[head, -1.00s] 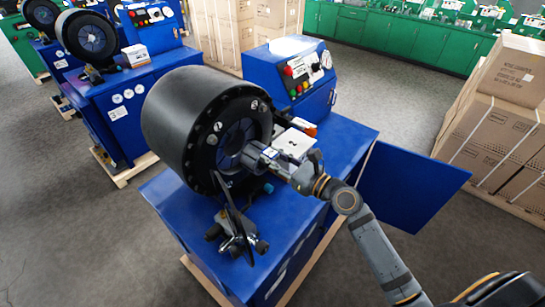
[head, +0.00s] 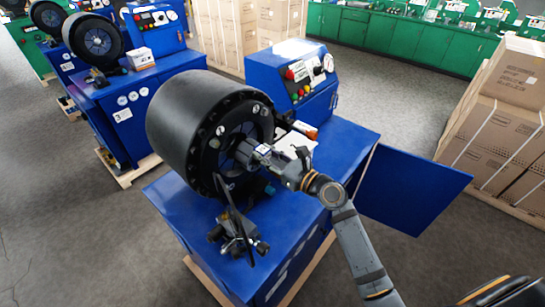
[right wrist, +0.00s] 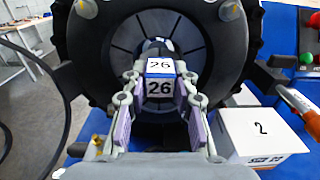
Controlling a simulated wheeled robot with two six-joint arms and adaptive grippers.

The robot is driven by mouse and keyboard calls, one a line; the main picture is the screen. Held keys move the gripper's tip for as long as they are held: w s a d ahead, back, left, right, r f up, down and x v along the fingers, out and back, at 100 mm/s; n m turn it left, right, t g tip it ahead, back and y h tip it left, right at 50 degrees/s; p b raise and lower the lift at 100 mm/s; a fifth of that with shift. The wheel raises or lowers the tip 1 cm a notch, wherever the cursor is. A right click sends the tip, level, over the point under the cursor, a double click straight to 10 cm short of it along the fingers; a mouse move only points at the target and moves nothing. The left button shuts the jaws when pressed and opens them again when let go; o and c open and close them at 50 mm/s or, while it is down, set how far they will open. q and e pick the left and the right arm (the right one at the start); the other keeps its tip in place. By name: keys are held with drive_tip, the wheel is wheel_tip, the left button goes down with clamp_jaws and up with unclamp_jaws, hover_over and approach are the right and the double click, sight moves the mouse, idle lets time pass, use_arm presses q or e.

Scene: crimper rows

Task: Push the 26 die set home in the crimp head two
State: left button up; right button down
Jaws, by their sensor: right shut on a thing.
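The crimp head (head: 195,115) is a big black drum on a blue machine. Its round, ringed opening (right wrist: 193,33) faces my right gripper (head: 268,157). My left gripper is not in view.
A dark cable and fitting (head: 240,235) are at the bench front. The control box (head: 295,75) stands behind. A blue panel (head: 412,190) juts out at the right.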

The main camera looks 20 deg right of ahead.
sight(246, 143)
drive_tip(key=shift+w+a+r, duration=0.3)
drive_tip(key=shift+w+a, duration=0.3)
drive_tip(key=shift+w, duration=0.2)
drive_tip(key=shift+r+p, duration=0.1)
drive_tip(key=shift+p, duration=0.75)
idle(1.1)
drive_tip(key=shift+x, duration=3.15)
drive_tip(key=c, duration=1.4)
unclamp_jaws()
drive_tip(key=shift+a, duration=0.1)
drive_tip(key=shift+c, duration=0.2)
drive_tip(key=o, duration=0.4)
drive_tip(key=shift+s, duration=0.15)
drive_tip(key=shift+o, duration=0.3)
drive_tip(key=shift+s+f, duration=0.1)
drive_tip(key=shift+f, duration=0.35)
drive_tip(key=v, duration=1.2)
drive_tip(key=shift+r, duration=0.25)
